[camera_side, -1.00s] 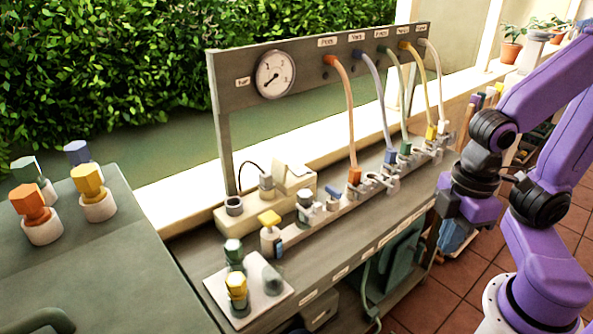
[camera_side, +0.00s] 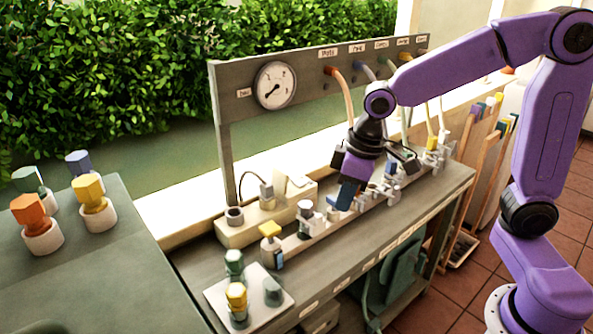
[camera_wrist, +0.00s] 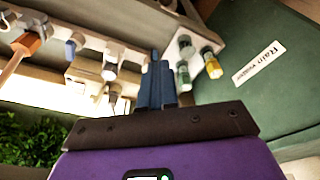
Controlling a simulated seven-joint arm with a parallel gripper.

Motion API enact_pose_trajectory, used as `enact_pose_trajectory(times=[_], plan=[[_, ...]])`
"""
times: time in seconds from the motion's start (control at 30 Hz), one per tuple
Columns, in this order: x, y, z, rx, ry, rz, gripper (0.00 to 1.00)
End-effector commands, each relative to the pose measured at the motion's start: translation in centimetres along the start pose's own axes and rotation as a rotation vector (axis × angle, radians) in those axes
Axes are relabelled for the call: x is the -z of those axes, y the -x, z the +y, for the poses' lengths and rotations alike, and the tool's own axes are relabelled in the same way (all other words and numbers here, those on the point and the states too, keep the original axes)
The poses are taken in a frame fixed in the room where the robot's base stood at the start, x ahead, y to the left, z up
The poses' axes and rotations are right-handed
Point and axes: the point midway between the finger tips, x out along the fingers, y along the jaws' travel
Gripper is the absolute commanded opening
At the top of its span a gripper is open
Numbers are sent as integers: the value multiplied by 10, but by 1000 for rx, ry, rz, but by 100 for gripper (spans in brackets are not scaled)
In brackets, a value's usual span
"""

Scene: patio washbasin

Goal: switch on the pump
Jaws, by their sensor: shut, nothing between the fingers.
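No part is clearly marked as the pump or its switch. A cream box (camera_side: 250,222) with a black cable, a grey socket and a pale raised flap (camera_side: 298,186) stands at the foot of the panel. My gripper (camera_side: 345,197) is shut and empty, its blue fingers pointing down over the pale valve rail (camera_side: 318,226). It is right of the cream box, near a blue-handled valve; I cannot tell whether they touch. In the wrist view my blue fingers (camera_wrist: 157,82) are together, with the rail's fittings around them.
The panel with a round gauge (camera_side: 275,85) stands behind, with hoses to the rail. A plate with green and yellow knobs (camera_side: 236,297) lies in front. Several coloured knobs stand on the green tank (camera_side: 110,250) at left.

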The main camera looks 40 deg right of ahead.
Motion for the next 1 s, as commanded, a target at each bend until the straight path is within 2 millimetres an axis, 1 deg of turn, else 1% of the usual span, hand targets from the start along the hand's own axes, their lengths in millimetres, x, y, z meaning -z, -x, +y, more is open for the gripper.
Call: enact_pose_trajectory(times=[0.03,0.17,0.2,0.37,0.47,0.5,0.57,0.6,0.7,0.8,0.9,1.0], plan=[[15,-4,13,-9,-41,11,0],[47,-11,47,-32,-138,46,0],[56,-13,58,-40,-167,56,0],[87,-22,109,-73,-286,99,0],[102,-28,143,-96,-359,124,0],[107,-31,157,-105,-388,135,0],[113,-34,178,-120,-429,150,0],[116,-36,192,-129,-455,159,0],[121,-41,221,-150,-511,179,0],[123,-44,244,-166,-552,195,0],[123,-46,259,-177,-580,204,0],[124,-46,266,-182,-592,210,0]])
